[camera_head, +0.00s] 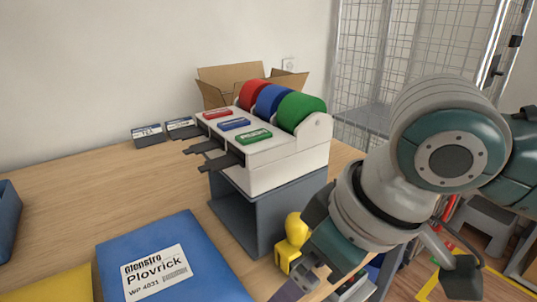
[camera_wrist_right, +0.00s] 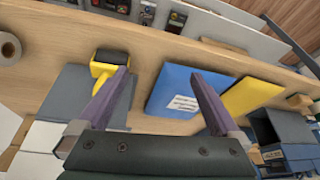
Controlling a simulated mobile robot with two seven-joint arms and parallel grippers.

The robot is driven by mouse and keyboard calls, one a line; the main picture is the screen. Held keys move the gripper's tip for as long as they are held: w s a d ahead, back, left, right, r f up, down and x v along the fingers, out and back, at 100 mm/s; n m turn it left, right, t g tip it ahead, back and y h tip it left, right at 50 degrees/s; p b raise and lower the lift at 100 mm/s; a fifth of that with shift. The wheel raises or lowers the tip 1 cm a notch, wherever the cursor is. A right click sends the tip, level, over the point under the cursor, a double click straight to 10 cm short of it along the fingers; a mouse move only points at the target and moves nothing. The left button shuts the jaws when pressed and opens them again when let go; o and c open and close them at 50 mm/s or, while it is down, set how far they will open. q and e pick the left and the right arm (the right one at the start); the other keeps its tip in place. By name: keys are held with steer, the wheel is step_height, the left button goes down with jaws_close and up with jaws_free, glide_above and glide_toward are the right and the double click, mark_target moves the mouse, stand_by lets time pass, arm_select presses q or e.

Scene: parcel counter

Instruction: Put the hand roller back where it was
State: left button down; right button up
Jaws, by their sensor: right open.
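The hand roller (camera_wrist_right: 108,60) shows in the right wrist view with a dark roller and yellow frame and handle. It lies on the wooden counter near the tip of my left-hand finger there. In the head view a yellow thing (camera_head: 296,230), which looks like the same roller, sits beside the grey stand (camera_head: 232,208) and is partly hidden by my arm. My right gripper (camera_wrist_right: 160,80) is open, with nothing between its fingers. In the head view it is low in the picture (camera_head: 296,283), close to the yellow thing. My left gripper is not in view.
A tape dispenser (camera_head: 270,165) with red, blue and green rolls stands on the grey stand. A blue parcel (camera_head: 190,245) and a yellow one (camera_head: 55,285) lie at the front left. An open cardboard box (camera_head: 215,85) is behind. The counter's left middle is clear.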

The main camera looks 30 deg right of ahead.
steer(key=s+m+h, duration=0.1)
steer(key=s, duration=1.1)
steer(key=shift+d+f, duration=0.4)
steer(key=shift+f, duration=0.05)
step_height(320, 180, up, 42)
steer(key=p, duration=4.1)
steer(key=shift+p, duration=0.35)
steer(key=shift+f, duration=0.1)
